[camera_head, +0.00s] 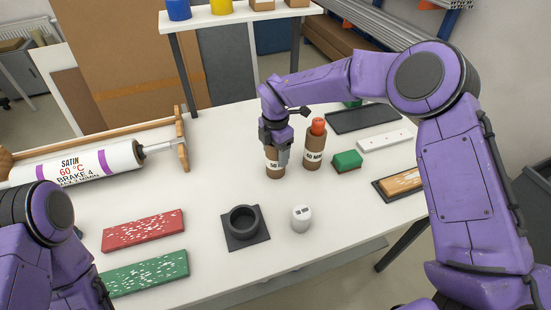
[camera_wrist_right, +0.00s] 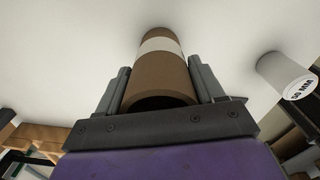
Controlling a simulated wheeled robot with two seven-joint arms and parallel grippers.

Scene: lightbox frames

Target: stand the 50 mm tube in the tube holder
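The 50 mm tube (camera_head: 275,167) is brown with a white label and stands upright on the table, its upper part hidden by my right gripper. In the right wrist view the tube (camera_wrist_right: 160,72) lies between the two fingers of my right gripper (camera_wrist_right: 160,80). The fingers are very close to its sides; whether they press on it I cannot tell. The tube holder (camera_head: 243,222) is a black ring on a square base at the front of the table, and looks empty. My left gripper is hidden; only my left arm shows at lower left.
A taller brown tube (camera_head: 314,151) with an orange top stands just right of the gripper. A white labelled cylinder (camera_head: 301,218) stands right of the holder. A green block (camera_head: 347,161), a red board (camera_head: 143,230), a green board (camera_head: 145,272) and a large roller (camera_head: 80,163) lie around.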

